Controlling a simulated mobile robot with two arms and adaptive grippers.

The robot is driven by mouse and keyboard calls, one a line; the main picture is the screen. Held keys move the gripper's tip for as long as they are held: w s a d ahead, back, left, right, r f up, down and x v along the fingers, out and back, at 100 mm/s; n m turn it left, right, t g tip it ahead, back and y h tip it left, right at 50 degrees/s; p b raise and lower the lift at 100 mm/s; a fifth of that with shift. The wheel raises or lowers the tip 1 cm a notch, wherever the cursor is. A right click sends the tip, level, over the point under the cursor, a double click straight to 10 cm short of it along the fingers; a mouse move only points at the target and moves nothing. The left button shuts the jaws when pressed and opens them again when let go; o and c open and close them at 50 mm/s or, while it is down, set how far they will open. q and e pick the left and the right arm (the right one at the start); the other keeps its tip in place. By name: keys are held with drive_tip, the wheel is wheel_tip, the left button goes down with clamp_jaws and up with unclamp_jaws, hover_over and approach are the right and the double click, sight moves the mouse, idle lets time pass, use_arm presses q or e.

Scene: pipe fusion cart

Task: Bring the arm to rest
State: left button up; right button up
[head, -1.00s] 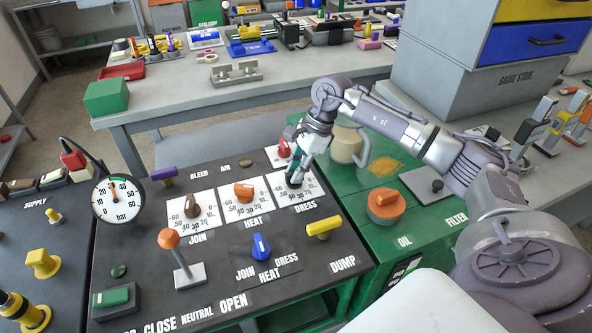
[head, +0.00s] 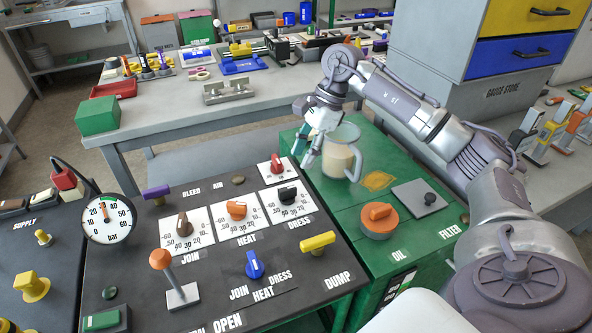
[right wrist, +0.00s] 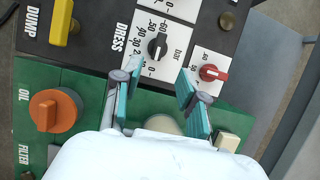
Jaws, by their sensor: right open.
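My left gripper is not in view.
A glass jug (head: 340,158) stands on the green cabinet (head: 345,215) right by the gripper. An orange OIL knob (head: 380,212) is nearer. An orange-topped lever (head: 162,260) and a pressure gauge (head: 106,220) rise from the left side. Open air lies above the panel.

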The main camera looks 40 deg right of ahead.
drive_tip(key=shift+v, duration=1.05)
